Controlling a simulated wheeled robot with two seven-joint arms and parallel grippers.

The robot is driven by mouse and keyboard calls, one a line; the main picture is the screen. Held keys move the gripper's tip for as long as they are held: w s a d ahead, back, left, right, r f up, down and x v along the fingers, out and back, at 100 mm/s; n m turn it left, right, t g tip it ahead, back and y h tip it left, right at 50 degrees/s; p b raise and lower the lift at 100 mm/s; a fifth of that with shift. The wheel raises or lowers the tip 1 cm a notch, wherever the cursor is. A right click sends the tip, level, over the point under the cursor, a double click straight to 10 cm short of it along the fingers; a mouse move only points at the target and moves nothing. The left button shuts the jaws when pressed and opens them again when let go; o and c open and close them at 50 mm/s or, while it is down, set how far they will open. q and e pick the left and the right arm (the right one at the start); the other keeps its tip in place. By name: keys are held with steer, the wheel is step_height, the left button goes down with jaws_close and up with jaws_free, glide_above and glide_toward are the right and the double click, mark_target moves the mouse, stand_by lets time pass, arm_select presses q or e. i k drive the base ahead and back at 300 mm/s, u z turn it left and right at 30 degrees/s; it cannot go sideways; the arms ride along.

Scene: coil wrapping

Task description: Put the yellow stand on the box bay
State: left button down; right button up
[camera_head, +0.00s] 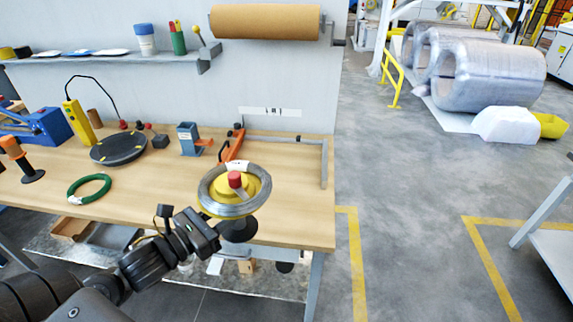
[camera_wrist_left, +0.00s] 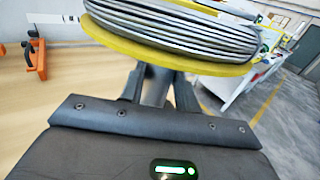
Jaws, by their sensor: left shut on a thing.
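The yellow stand (camera_head: 220,185) has a yellow disc, a red knob on top and a dark round base. A coil of grey wire (camera_head: 210,203) lies around its top. It is at the front right of the wooden bench. My left gripper (camera_head: 217,230) is at the stand's near side, shut on its post below the disc. In the left wrist view the fingers (camera_wrist_left: 158,90) close on the dark post under the yellow rim (camera_wrist_left: 110,40). The base's contact with the bench is unclear. Nothing is clearly marked as the box bay. My right gripper is not in view.
A grey corner rail (camera_head: 324,165) edges the bench's back right, with some bare wood inside it. A black turntable (camera_head: 118,148), a green ring (camera_head: 77,192) and a blue-grey holder (camera_head: 188,139) stand to the left.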

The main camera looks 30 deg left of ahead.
mark_target(286, 166)
steer(key=i, duration=1)
